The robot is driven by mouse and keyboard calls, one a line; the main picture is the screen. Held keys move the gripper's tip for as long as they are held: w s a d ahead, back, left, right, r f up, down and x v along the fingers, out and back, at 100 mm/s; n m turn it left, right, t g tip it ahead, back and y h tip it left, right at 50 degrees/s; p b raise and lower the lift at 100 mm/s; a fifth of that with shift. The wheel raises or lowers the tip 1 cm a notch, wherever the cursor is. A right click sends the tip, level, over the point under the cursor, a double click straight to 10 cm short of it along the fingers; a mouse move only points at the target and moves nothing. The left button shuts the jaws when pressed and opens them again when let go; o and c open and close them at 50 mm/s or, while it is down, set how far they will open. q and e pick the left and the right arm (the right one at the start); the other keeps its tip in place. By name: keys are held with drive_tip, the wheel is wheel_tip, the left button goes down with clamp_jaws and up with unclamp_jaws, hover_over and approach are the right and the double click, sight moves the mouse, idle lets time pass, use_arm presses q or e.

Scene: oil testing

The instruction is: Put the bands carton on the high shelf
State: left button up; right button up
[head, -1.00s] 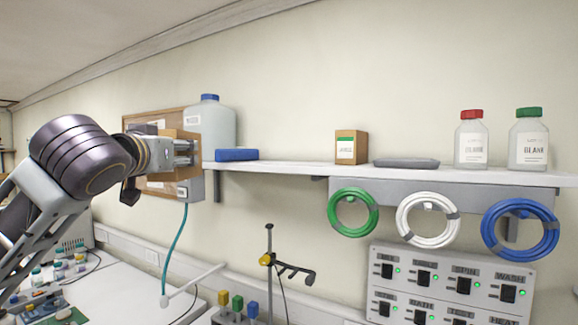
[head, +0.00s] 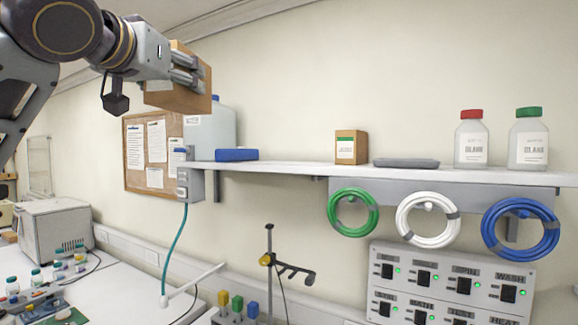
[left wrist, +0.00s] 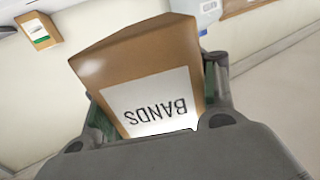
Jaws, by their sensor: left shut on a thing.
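The brown bands carton (head: 178,98) is held up at the upper left of the head view. In the left wrist view the carton (left wrist: 140,50) fills the middle, with its white BANDS label (left wrist: 158,104) upside down. My left gripper (head: 186,72) is shut on the carton, with fingers on either side of it. The carton is tilted and above the level of the high shelf (head: 285,167), in front of the shelf's left end. My right gripper is not in view.
On the shelf stand a large blue-capped jug (head: 210,130), a blue block (head: 236,155), a small green-labelled carton (head: 350,147), a grey tray (head: 406,163) and two bottles (head: 471,140). Shelf between blue block and small carton is bare. Tubing coils (head: 353,212) hang below.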

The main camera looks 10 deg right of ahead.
use_arm(q)
drive_tip(key=s+d+r+m+g+h, duration=0.1)
drive_tip(key=s+d+r+m+h, duration=0.2)
drive_tip(key=r, duration=0.7)
drive_tip(key=s+d+r+g+h, duration=0.15)
drive_tip(key=s+d+r, duration=0.25)
drive_tip(key=r, duration=0.5)
drive_tip(key=w+d+f+h, duration=0.1)
drive_tip(key=w+d+f, duration=0.2)
drive_tip(key=w+f, duration=0.5)
drive_tip(key=w+d+f+m+h, duration=0.1)
drive_tip(key=w+d+f, duration=0.3)
drive_tip(key=w+f, duration=0.5)
drive_tip(key=w, duration=0.4)
drive_tip(key=shift+m, duration=0.3)
drive_tip(key=shift+d+f, duration=0.25)
drive_tip(key=shift+f, duration=0.9)
drive_tip(key=shift+a+f, duration=0.1)
drive_tip(key=shift+f, duration=0.45)
